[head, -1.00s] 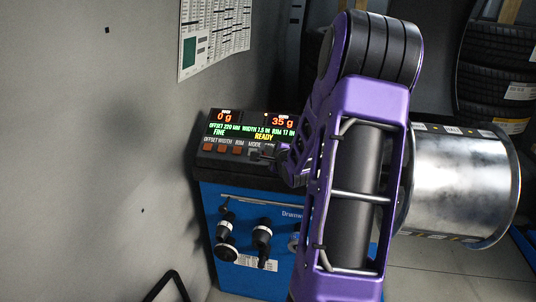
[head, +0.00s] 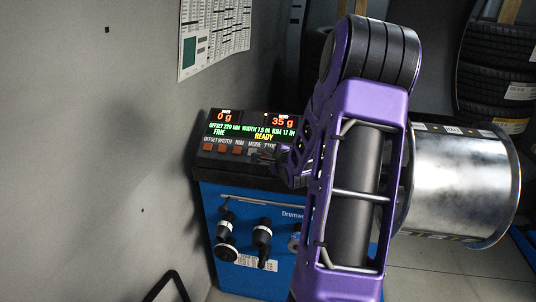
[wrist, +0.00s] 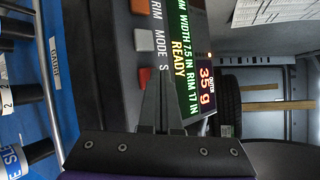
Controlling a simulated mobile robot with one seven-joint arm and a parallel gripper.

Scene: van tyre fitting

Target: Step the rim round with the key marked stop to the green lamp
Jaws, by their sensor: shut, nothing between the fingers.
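The bright metal rim (head: 462,188) is mounted at the right of the blue balancer, partly hidden by my arm. The display (head: 250,127) reads 0 g on the left, 35 g on the right, and READY; the wrist view shows the 35 g side (wrist: 206,85). A small orange lamp (wrist: 209,54) glows beside that readout; I see no lit green lamp. My gripper (head: 260,155) is shut and empty over the key row, right of the MODE label. Contact cannot be told.
Orange keys (head: 222,148) for offset, width and rim lie left of my gripper. Black tools (head: 226,232) hang on the blue cabinet front. The grey wall (head: 90,150) is close on the left. Stacked tyres (head: 495,75) stand behind at the right.

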